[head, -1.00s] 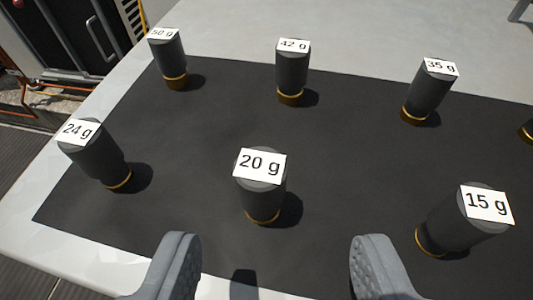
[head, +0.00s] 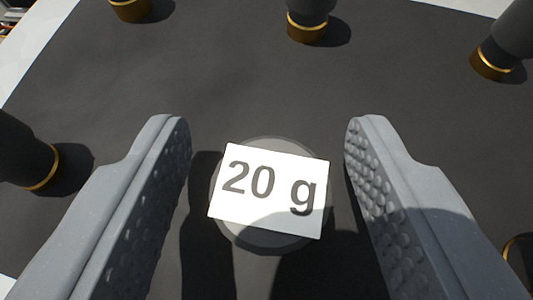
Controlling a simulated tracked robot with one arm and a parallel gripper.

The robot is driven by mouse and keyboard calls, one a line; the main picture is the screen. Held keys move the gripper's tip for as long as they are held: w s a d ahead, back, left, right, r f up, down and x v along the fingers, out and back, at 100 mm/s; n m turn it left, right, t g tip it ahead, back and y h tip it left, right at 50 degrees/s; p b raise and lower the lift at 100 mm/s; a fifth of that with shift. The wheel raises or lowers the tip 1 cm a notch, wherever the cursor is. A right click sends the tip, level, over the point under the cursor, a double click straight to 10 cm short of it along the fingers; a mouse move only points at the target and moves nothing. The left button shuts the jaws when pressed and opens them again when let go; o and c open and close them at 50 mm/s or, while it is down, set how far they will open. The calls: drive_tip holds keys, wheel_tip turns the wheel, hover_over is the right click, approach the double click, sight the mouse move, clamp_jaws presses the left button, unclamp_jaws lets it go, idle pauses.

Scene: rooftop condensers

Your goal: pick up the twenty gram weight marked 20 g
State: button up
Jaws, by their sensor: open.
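The twenty gram weight (head: 262,243) stands upright on the dark mat, seen from almost straight above. Its white label reads "20 g" and covers most of its round grey top; its sides are hidden below the top. My gripper (head: 267,135) is open, with one grey, studded finger to the left of the weight and one to the right. A gap shows between the weight and each finger. Whether the fingers are low enough to flank its body is hard to tell.
Other dark weights with gold bands stand around: one at the left (head: 30,155), one at the top left (head: 130,8), one at the top middle (head: 308,25), one at the top right (head: 495,55). The dark mat (head: 250,80) between them is clear.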

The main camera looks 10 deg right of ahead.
drive_tip(key=c, duration=1.1)
drive_tip(key=shift+o, duration=0.2)
drive_tip(key=shift+r, duration=0.1)
